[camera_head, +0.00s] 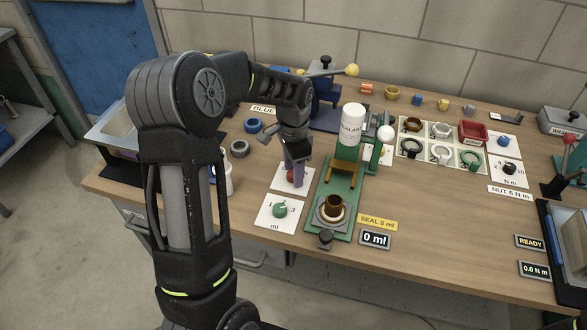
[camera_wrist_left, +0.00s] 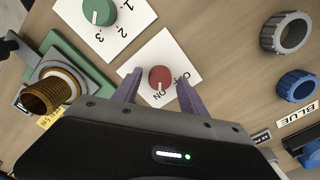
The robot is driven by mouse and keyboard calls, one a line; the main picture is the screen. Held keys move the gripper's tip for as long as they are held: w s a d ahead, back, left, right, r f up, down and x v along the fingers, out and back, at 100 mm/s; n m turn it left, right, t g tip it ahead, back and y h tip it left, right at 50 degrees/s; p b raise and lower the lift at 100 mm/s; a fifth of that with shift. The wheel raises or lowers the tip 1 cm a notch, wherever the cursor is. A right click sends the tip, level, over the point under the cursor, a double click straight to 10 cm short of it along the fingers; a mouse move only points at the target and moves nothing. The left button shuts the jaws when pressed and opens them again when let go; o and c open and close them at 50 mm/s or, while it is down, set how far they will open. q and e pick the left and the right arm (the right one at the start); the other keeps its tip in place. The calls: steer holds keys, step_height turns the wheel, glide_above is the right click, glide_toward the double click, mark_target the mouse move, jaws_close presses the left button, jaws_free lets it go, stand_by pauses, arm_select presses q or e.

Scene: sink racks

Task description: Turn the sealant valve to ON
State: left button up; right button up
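The sealant valve is a red round knob (camera_wrist_left: 161,78) on a white plate (camera_wrist_left: 178,50) marked OFF and ON. I cannot tell for sure which label the knob points to. In the head view the red knob (camera_head: 293,175) is partly hidden by my left gripper (camera_head: 296,174), which points down over it. In the left wrist view the purple fingers of my left gripper (camera_wrist_left: 158,88) are apart, one on each side of the knob; contact is not clear. The white SEALANT bottle (camera_head: 351,124) stands upside down on a green stand (camera_head: 342,215). My right gripper is out of view.
A green dial (camera_head: 281,211) marked in ml sits just in front of the valve plate. A brown threaded fitting (camera_head: 334,205) stands on the green base, near a 0 ml display (camera_head: 375,239). Grey (camera_head: 239,148) and blue (camera_head: 253,125) rings lie to the left.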

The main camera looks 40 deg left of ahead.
arm_select(q)
steer(key=shift+o, duration=0.2)
step_height(320, 180, up, 8)
steer(key=shift+f+b, duration=0.1)
steer(key=shift+b, duration=0.3)
stand_by(0.6)
